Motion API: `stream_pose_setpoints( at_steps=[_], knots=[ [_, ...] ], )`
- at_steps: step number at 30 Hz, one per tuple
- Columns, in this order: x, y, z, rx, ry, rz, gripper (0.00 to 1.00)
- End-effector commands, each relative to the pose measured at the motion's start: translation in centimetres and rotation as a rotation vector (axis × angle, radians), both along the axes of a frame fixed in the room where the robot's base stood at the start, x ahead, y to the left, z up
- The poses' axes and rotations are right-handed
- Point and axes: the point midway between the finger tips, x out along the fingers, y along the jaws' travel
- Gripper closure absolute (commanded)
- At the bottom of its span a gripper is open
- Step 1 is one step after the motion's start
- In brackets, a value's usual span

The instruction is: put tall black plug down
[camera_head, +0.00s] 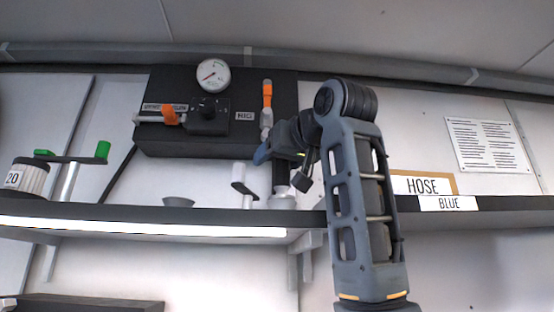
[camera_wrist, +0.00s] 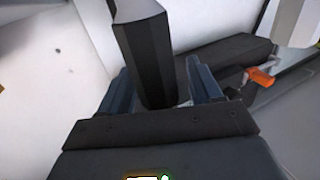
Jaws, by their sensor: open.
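The tall black plug (camera_wrist: 150,55) is a dark, faceted post standing between my fingers in the wrist view. In the head view, its dark body (camera_head: 280,177) shows under my gripper, upright above a pale grey round base (camera_head: 282,201) on the shelf. My gripper (camera_head: 284,165) is open around the plug. In the wrist view, my gripper (camera_wrist: 160,85) shows one blue finger on each side of the plug, with narrow gaps. My gripper hides part of the plug in the head view. I cannot tell exactly how the plug's lower end meets the base.
The shelf (camera_head: 130,215) carries a small grey bowl (camera_head: 178,202), a white-and-grey fitting (camera_head: 244,188) and a canister marked 20 (camera_head: 27,178). Behind is a black panel (camera_head: 215,140) with a gauge (camera_head: 213,74) and orange handles (camera_head: 267,94). A HOSE sign (camera_head: 422,185) stands right.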

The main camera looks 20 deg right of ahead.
Motion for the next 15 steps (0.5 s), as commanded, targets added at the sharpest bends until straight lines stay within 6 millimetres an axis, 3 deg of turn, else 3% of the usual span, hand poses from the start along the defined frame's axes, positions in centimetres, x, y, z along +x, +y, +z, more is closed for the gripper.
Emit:
stream_pose_setpoints(
  at_steps=[8,15],
  knots=[
    [-0.3,0.0,0.4,0.000,-0.002,0.000,0.36],
    [-4.5,-0.4,0.2,0.001,-0.007,-0.001,0.36]
  ],
)
